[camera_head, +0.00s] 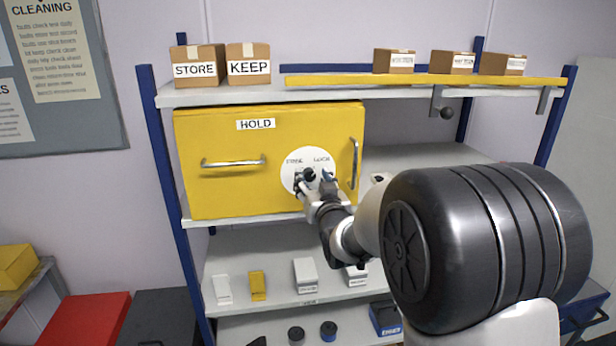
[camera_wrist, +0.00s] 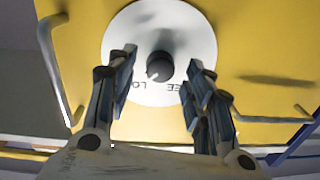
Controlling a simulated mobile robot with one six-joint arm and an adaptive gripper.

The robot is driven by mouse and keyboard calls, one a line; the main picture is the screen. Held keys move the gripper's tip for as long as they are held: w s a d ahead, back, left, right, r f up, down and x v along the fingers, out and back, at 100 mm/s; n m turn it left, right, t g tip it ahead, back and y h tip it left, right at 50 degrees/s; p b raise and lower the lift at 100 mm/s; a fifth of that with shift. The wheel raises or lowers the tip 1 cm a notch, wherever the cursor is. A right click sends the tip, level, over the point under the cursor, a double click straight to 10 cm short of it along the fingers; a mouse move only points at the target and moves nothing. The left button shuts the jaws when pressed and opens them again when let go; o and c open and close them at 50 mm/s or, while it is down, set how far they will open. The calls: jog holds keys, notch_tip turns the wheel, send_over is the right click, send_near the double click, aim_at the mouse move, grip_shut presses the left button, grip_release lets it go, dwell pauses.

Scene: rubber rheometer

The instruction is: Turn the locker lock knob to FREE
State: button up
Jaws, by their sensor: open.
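The yellow locker (camera_head: 225,190) has a HOLD label and a round white dial plate (camera_head: 291,183) marked FREE on the left and LOCK on the right. The black lock knob (camera_head: 309,174) sits at the plate's centre. In the wrist view the knob (camera_wrist: 160,66) shows a small light mark at its lower left, on the side of the partly hidden "LO" lettering. My gripper (camera_head: 314,181) is at the dial. In the wrist view my gripper (camera_wrist: 162,60) is open, with one finger on each side of the knob and gaps between.
A horizontal handle (camera_head: 233,163) and a vertical handle (camera_head: 354,163) stick out from the locker front. Boxes labelled STORE (camera_head: 198,68) and KEEP (camera_head: 247,66) stand on the shelf above. Small items sit on the shelves below. My arm hides part of the right side.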

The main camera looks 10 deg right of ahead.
jog(key=shift+w, duration=0.7)
jog(key=shift+c, duration=0.3)
jog(key=c, duration=1)
